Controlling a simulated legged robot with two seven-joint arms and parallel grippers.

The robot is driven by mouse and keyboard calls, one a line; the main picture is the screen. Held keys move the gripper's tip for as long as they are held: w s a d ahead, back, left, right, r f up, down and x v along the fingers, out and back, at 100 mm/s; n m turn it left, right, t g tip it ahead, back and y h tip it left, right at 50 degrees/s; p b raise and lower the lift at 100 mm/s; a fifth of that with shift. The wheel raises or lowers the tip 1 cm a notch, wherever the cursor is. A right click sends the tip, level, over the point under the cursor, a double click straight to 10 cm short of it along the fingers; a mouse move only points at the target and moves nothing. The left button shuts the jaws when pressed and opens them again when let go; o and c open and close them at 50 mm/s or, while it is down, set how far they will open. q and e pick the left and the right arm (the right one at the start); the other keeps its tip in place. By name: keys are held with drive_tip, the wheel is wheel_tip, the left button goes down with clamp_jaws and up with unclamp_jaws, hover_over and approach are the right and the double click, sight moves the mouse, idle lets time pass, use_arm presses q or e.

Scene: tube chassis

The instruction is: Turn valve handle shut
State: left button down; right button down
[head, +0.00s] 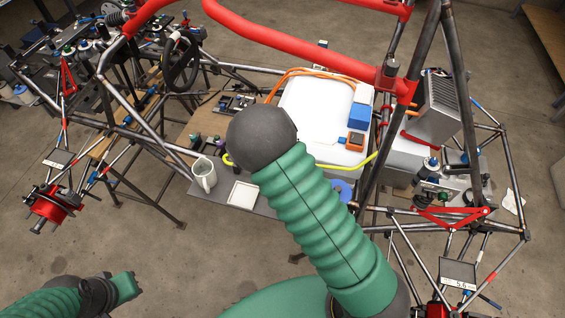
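I cannot clearly pick out the valve handle in the head view. Part of the chassis middle is hidden behind my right arm, a green ribbed sleeve with a dark round joint. My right gripper does not show. My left gripper (124,287) is at the lower left, above bare floor and well apart from the chassis. It is small and seen at an angle, so its finger opening is unclear. A yellow hose (362,161) runs by a white tank (320,112), and a yellow curved piece (228,159) shows beside the dark joint.
The tube chassis has red upper bars (285,48) and dark uprights (450,90). A grey mug (203,174) and a white square tray (243,194) stand on a grey panel. A finned metal box (437,103) is at the right. Floor at the lower left is clear.

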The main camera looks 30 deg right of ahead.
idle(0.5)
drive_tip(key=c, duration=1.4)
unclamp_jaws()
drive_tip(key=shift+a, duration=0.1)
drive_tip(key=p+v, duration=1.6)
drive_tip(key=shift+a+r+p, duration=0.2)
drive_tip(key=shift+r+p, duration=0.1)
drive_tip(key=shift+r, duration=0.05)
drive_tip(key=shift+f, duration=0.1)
